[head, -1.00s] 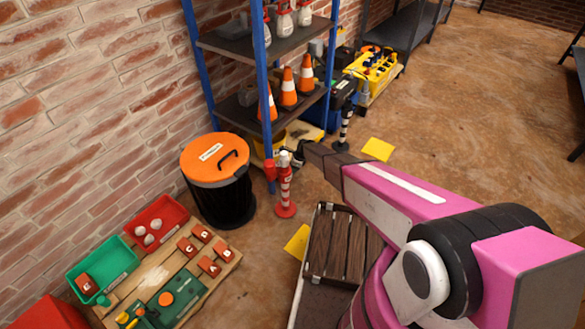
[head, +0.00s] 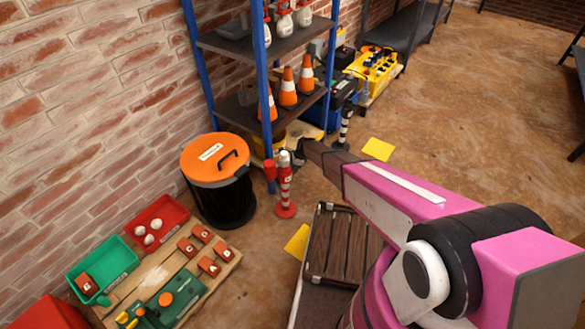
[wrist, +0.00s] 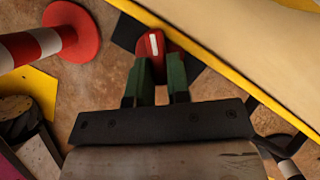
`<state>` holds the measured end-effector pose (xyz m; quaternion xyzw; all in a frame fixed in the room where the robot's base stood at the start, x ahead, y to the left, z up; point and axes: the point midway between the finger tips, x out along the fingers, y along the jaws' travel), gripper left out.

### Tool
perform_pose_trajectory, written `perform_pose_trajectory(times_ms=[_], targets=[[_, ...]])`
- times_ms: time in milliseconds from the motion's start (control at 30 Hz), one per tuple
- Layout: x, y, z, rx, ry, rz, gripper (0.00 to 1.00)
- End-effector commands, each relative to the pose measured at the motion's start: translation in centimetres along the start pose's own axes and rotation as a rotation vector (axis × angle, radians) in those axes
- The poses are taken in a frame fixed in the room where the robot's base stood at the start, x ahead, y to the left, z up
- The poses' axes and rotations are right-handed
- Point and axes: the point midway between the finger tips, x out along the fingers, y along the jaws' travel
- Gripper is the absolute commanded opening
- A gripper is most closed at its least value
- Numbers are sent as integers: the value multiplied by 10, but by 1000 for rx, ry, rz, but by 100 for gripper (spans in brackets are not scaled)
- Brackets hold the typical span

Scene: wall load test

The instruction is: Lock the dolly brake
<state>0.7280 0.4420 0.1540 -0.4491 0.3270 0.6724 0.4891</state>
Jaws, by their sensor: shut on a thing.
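My gripper (wrist: 157,75) has two green fingers shut on a small red lever with a white mark (wrist: 150,44). I take the lever to be the dolly brake; it is at the edge of a beige deck with a yellow border (wrist: 245,45), which seems to be the dolly. In the head view the gripper end (head: 298,153) is small and dark, close to the shelf foot, and the lever cannot be made out there. Part of the beige and yellow deck (head: 303,131) shows just behind it. The lever's lower part is hidden between the fingers.
A red-and-white post (head: 285,190) stands close to my gripper; its red base shows in the wrist view (wrist: 75,30). A black bin with an orange lid (head: 215,165) and a blue-framed shelf (head: 240,48) stand nearby. A wooden slatted platform (head: 335,245) lies beside my arm. Floor at right is open.

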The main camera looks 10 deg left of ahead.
Motion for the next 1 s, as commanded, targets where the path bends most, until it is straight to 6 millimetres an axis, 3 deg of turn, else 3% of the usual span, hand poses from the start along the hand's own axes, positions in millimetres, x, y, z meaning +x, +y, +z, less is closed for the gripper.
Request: perform_pose_trajectory(times_ms=[600,1000], targets=[[1,-8,2,-447,0,184,0],[1,-10,3,-559,1,230,0]])
